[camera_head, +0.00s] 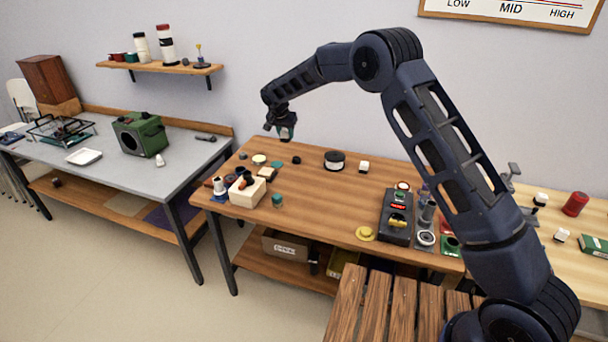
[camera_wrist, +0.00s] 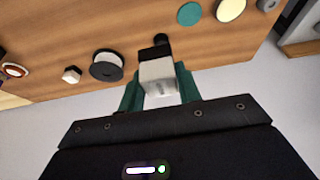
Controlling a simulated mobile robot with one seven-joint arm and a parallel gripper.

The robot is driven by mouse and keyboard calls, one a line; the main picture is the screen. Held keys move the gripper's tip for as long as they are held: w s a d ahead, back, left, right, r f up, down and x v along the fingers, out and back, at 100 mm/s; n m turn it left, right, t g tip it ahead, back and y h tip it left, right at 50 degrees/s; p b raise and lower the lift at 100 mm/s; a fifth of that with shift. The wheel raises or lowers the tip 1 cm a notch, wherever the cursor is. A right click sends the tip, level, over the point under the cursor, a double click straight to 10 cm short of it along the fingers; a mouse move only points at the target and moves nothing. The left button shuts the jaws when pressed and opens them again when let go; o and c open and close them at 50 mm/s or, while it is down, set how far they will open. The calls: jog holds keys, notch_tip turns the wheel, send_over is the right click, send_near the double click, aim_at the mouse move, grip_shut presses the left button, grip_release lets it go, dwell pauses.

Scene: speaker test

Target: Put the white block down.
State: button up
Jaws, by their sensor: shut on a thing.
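My gripper (camera_head: 286,132) is shut on the white block, above the wooden table (camera_head: 325,210) near its back edge. In the wrist view, the white block (camera_wrist: 158,80) sits between the green fingers of my gripper (camera_wrist: 159,90), with a dark part at its far end. A small black knob (camera_wrist: 161,40) shows just beyond it. In the head view the block is mostly hidden by the fingers. The gap between the block and the table top cannot be judged exactly.
A black-and-white round spool (camera_head: 335,161) and another small white block (camera_head: 364,167) stand right of my gripper. A teal disc (camera_head: 277,164) and cream disc (camera_head: 259,159) lie left. A dark control box (camera_head: 396,217) stands at the right. The table's middle is clear.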

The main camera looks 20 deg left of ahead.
notch_tip(320, 180, down, 17)
jog(key=shift+f, duration=0.15)
dwell(0.5)
jog(key=shift+f, duration=0.1)
jog(key=o, duration=1)
jog(key=shift+c, duration=0.2)
jog(key=v, duration=1.2)
jog(key=shift+d, duration=0.1)
